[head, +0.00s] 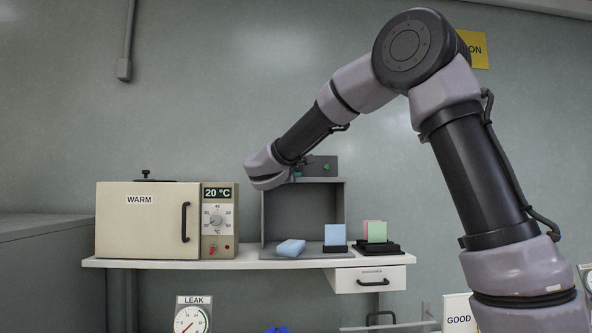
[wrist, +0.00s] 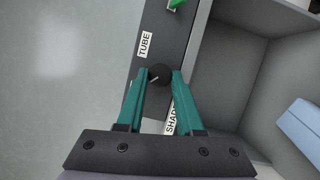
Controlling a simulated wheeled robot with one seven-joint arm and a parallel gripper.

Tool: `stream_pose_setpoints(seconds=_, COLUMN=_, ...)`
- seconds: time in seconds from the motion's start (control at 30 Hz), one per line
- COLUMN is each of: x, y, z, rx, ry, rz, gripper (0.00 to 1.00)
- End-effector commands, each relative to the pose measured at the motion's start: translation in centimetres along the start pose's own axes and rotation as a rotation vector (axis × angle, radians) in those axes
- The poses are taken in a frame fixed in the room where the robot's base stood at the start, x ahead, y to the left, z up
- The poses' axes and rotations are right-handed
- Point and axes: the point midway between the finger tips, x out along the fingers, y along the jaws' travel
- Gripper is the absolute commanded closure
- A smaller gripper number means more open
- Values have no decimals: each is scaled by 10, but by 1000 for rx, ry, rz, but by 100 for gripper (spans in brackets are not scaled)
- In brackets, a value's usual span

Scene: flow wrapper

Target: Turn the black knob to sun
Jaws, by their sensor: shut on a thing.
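The black knob (wrist: 160,73) is on the front of a dark control panel (wrist: 188,22) in the wrist view. A pale pointer line on it slants to lower left. My gripper (wrist: 160,77) has its teal fingers on both sides of the knob, shut on it. A label "TUBE" (wrist: 145,44) is left of the knob. In the head view the dark panel box (head: 318,165) sits on an open grey cabinet, beside my wrist.
A beige oven marked "WARM" (head: 140,215) stands left on the white shelf (head: 200,263). A green part (wrist: 176,3) shows at the panel's upper end.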

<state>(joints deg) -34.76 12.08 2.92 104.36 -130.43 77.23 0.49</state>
Motion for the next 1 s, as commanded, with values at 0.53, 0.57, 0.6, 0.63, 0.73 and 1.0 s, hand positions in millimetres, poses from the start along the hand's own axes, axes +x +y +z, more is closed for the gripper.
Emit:
stream_pose_setpoints(seconds=0.53, x=0, y=0, z=0, rx=-1, ry=1, rz=-1, gripper=34)
stream_pose_setpoints(seconds=0.57, x=-1, y=0, z=0, rx=0, ry=1, rz=-1, gripper=34)
stream_pose_setpoints(seconds=0.6, x=-3, y=0, z=0, rx=0, ry=1, rz=-1, gripper=34)
stream_pose_setpoints(seconds=0.63, x=-6, y=0, z=0, rx=0, ry=1, rz=-1, gripper=34)
stream_pose_setpoints(seconds=0.73, x=-19, y=0, z=-1, rx=-1, ry=3, rz=-1, gripper=34)
stream_pose_setpoints(seconds=1.0, x=-74, y=0, z=-1, rx=0, ry=5, rz=0, gripper=34)
